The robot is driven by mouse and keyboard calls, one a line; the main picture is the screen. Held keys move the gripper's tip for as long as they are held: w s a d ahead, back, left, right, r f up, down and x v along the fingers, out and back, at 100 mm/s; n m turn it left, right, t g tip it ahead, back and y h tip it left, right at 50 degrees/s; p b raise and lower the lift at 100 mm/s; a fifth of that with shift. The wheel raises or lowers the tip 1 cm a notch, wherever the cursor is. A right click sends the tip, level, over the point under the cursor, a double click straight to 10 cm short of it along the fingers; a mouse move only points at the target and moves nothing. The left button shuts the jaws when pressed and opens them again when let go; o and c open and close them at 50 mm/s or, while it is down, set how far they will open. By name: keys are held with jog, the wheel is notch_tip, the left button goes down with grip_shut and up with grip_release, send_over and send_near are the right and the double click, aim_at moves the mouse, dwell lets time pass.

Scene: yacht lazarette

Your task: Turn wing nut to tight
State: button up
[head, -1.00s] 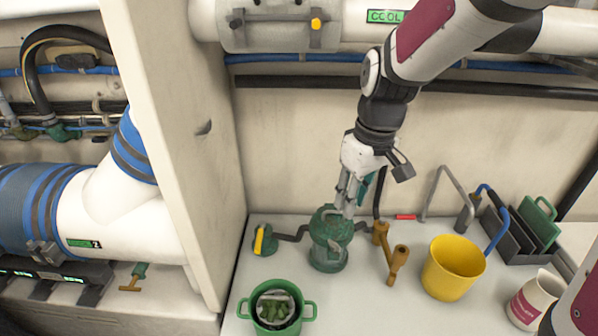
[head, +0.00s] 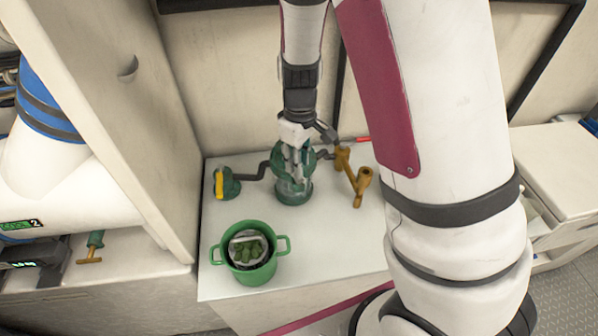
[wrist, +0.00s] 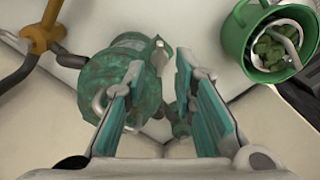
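The green strainer (head: 293,191), a round mottled-green body with a clear lower part, stands on the white counter. It also shows in the wrist view (wrist: 102,76). My gripper (head: 298,172) points down at the top of the strainer and covers much of it in the head view. In the wrist view my gripper (wrist: 159,63) has its two teal-padded fingers apart. A small pale grey metal piece (wrist: 160,55), perhaps a wing of the wing nut, shows between the fingertips. I cannot tell whether either finger touches it. The rest of the nut is not clear.
A green pot (head: 246,256) with green contents stands in front of the strainer. A brass-coloured pipe fitting (head: 352,180) is to its right, and a green valve with a yellow handle (head: 224,183) to its left. A partition wall (head: 130,110) closes the left side.

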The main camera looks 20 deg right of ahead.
jog(key=shift+f, duration=2.2)
grip_shut()
jog(key=m+p, duration=0.1)
jog(key=m, duration=0.3)
jog(key=shift+r, duration=0.1)
jog(key=shift+a+m+p, duration=0.15)
jog(key=shift+m+p, duration=0.5)
jog(key=shift+m, duration=2.05)
